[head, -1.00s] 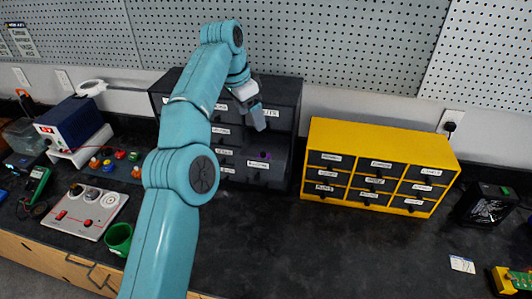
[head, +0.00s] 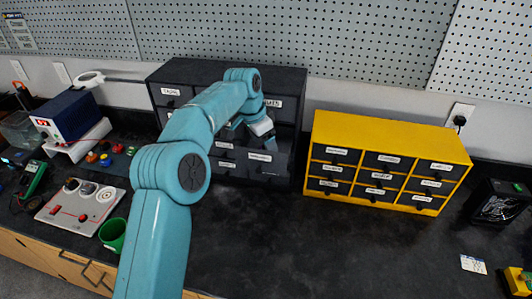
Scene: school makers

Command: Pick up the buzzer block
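One teal arm, my left, reaches from the bottom left to the dark drawer cabinet (head: 225,73) against the back wall. My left gripper (head: 269,141) points down at a pulled-out lower-right drawer (head: 262,157) of this cabinet. Its fingertips are at or just inside the drawer opening. The fingers are small and partly hidden, so I cannot tell if they are open or shut, or on anything. I cannot make out a buzzer block; the drawer's inside is mostly hidden. My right gripper is not in view.
A yellow cabinet (head: 322,132) with several dark drawers stands to the right. A green cup (head: 113,235), a grey panel with knobs (head: 80,208) and a blue box (head: 68,120) stand at the left. The dark bench top (head: 300,245) is clear in the middle.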

